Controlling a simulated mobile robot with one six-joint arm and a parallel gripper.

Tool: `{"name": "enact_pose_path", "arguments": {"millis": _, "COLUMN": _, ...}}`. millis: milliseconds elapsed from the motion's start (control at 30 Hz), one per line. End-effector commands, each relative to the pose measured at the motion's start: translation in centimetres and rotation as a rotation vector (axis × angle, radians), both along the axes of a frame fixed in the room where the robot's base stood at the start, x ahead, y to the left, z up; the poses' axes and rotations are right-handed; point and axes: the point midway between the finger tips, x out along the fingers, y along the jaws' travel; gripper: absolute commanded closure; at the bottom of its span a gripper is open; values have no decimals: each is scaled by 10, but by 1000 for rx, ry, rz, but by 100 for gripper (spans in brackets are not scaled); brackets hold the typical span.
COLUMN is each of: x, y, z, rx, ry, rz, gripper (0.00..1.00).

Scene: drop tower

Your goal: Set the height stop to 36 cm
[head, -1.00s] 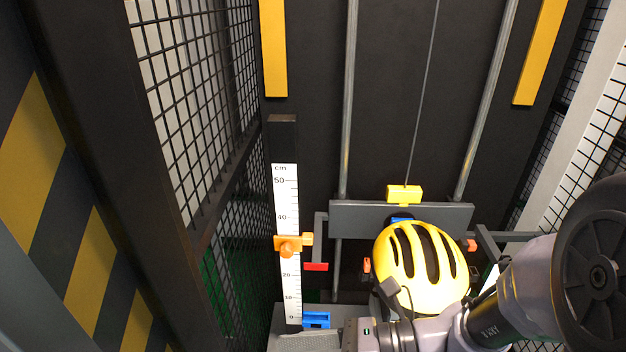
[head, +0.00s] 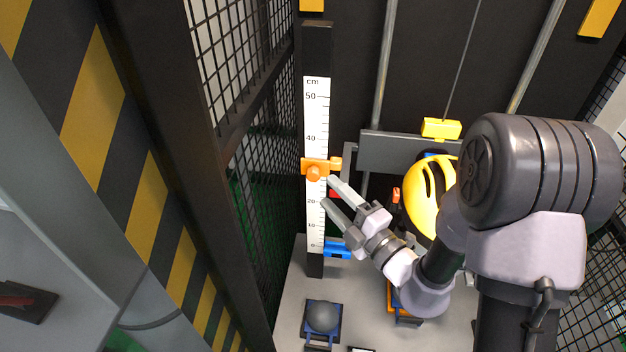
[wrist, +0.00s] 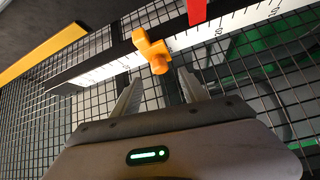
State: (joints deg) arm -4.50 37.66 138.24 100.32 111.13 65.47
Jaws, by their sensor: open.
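The orange height stop (head: 316,166) sits on the white cm scale (head: 317,110), covering the part around 30, between the visible 20 and 40 labels. Its exact reading cannot be told. In the wrist view the stop (wrist: 150,48) has a round knob facing me. My gripper (head: 327,191) is open and empty, with its fingertips just right of and slightly below the stop in the head view. In the wrist view my gripper (wrist: 158,76) has one finger on each side of the knob, which appears just beyond the fingertips. Contact cannot be told.
A yellow helmet (head: 423,195) hangs below a grey crossbar (head: 400,150) right of the scale. A blue block (head: 337,249) is at the scale's foot. Wire mesh (head: 262,130) stands close on the left. A red tab (wrist: 197,12) is near the scale.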

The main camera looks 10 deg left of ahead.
Motion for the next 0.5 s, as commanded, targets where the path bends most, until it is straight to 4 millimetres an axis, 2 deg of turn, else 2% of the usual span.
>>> {"name": "enact_pose_path", "arguments": {"millis": 200, "x": 32, "y": 37, "z": 3, "rx": 0, "ry": -3, "rz": 3, "gripper": 49}}
{"name": "enact_pose_path", "arguments": {"millis": 300, "x": 42, "y": 48, "z": 4, "rx": -1, "ry": -3, "rz": 3, "gripper": 49}}
{"name": "enact_pose_path", "arguments": {"millis": 500, "x": 51, "y": 57, "z": 5, "rx": -1, "ry": -1, "rz": 0, "gripper": 49}}
